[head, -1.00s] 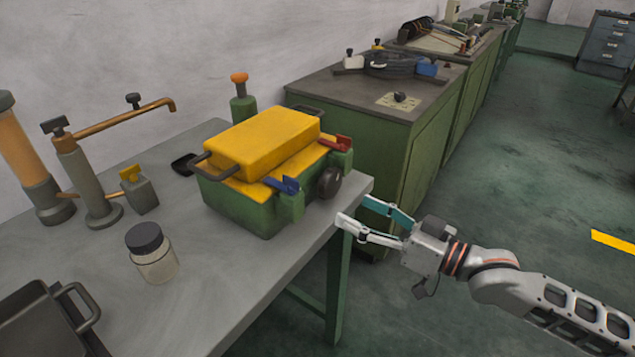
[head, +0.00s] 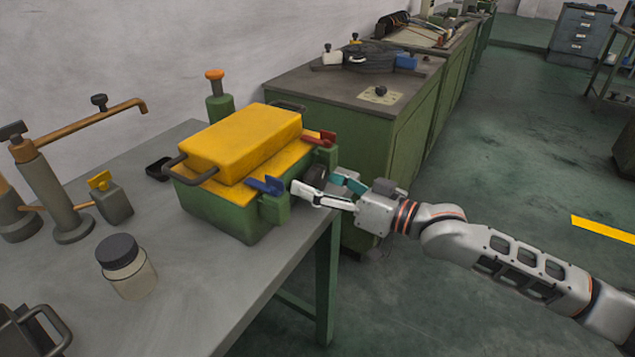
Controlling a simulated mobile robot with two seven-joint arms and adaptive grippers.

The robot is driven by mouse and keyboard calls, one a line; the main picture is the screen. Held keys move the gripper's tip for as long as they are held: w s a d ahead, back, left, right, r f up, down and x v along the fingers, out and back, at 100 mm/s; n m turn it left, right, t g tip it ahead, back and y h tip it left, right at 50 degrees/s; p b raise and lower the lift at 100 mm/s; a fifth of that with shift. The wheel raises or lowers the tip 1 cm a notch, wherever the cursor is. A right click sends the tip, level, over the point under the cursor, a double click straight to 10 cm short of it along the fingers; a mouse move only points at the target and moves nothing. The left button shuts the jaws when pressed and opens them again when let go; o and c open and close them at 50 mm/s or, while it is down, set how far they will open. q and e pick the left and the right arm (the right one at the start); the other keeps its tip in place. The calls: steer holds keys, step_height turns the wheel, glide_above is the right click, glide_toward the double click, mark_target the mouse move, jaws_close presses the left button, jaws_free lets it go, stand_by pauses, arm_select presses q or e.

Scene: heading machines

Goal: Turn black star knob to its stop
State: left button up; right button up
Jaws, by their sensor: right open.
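The black star knob (head: 315,176) sits on the right end of a green box with a yellow lid (head: 245,140), between a blue lever (head: 266,185) and a red lever (head: 319,138). My right gripper (head: 314,188) is open at the knob, with its white finger on the near side and its teal finger on the far side. The white finger hides part of the knob. I cannot tell whether either finger touches it. My left gripper is not in view.
The box stands near the right edge of the grey table (head: 200,285). A jar with a dark lid (head: 127,270), a tap-like post (head: 55,195) and a small block with a yellow handle (head: 112,203) stand to its left. Green cabinets (head: 350,110) stand behind.

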steer(key=c, duration=1.1)
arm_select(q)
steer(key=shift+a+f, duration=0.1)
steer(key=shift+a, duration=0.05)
arm_select(e)
steer(key=shift+r, duration=0.1)
